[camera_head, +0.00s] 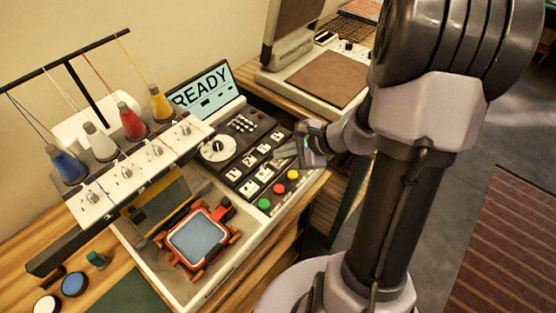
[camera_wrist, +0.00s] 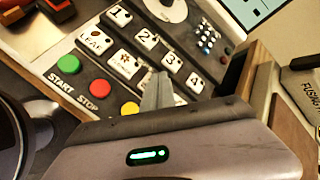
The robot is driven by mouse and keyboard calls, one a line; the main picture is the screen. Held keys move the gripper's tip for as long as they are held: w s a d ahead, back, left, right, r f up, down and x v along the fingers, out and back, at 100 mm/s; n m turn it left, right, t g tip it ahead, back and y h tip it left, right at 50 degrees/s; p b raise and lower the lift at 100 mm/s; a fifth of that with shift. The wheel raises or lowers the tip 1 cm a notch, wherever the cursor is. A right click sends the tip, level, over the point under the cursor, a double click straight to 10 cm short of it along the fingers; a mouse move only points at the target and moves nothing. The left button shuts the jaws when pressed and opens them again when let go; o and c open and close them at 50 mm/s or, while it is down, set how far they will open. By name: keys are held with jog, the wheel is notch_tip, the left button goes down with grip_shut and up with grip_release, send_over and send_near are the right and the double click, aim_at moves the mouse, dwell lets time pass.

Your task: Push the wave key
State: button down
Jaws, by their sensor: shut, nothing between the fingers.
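The control panel carries two rows of pale keys. In the wrist view the upper row is marked 1 to 4, and the lower row shows a LEAF key (camera_wrist: 93,41) and a key with a small flower-like mark (camera_wrist: 125,64). No wave mark is readable; the lower-row area past the flower-like key is largely hidden behind my fingers. My gripper (camera_wrist: 160,77) is shut and empty, its fingertips over that area. In the head view my gripper (camera_head: 283,153) is at the right edge of the key block; contact cannot be told.
Green START (camera_wrist: 68,64), red STOP (camera_wrist: 98,82) and yellow (camera_wrist: 130,108) buttons sit beside the keys. A white dial (camera_head: 218,148) and a screen reading READY (camera_head: 204,89) are behind. Thread spools and an orange-red hoop frame (camera_head: 197,238) stand left.

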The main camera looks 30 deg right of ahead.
aim_at(282, 162)
jog(key=shift+f+b, duration=0.45)
jog(key=shift+b, duration=0.1)
dwell(0.4)
jog(key=shift+r, duration=0.1)
jog(key=shift+r+p, duration=0.65)
jog(key=shift+r, duration=0.2)
notch_tip(282, 162, up, 6)
jog(key=p, duration=0.4)
